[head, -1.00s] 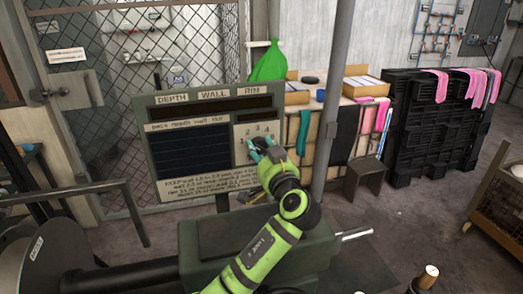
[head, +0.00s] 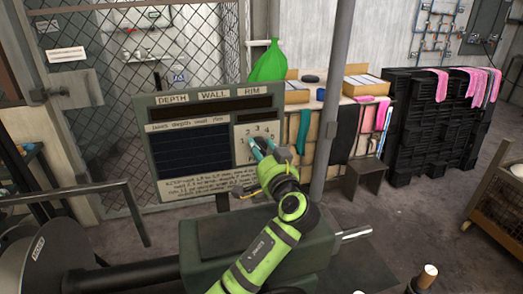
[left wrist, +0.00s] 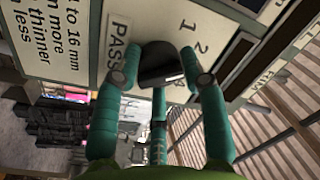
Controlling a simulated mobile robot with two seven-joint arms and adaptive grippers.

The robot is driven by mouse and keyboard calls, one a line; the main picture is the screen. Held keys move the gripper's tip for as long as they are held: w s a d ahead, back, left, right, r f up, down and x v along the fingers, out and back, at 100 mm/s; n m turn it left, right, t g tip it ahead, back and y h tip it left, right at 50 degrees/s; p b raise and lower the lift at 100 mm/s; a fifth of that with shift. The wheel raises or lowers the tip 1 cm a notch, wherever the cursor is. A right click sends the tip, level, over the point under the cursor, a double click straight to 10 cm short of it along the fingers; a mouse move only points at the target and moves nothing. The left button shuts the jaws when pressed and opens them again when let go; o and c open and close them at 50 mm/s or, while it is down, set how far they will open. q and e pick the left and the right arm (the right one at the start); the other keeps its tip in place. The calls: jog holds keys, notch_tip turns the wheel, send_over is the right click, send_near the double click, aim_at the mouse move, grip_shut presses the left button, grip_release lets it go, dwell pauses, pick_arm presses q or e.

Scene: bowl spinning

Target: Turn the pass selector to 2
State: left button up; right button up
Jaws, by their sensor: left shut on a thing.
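The dark knob of the pass selector (left wrist: 160,62) shows in the left wrist view, on a pale plate (head: 242,132) lettered PASS with numerals around it. The plate is on the right part of a dark green board (head: 151,160). My left gripper (head: 262,150) has its teal fingers at the plate. In the left wrist view my left gripper (left wrist: 158,55) is shut on the knob, one finger on each side and a third finger below. In the head view the gripper hides the knob. I cannot tell which numeral the knob points at. My right gripper is not in view.
A grey post (head: 335,90) stands just right of the board. A green machine housing (head: 290,245) lies below my left arm. A metal rail (head: 70,190) is at the left. Shelves with boxes (head: 365,85) and black crates (head: 435,120) stand behind.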

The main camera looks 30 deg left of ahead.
pick_arm(q)
jog(key=o, duration=1.1)
jog(key=v, duration=1.2)
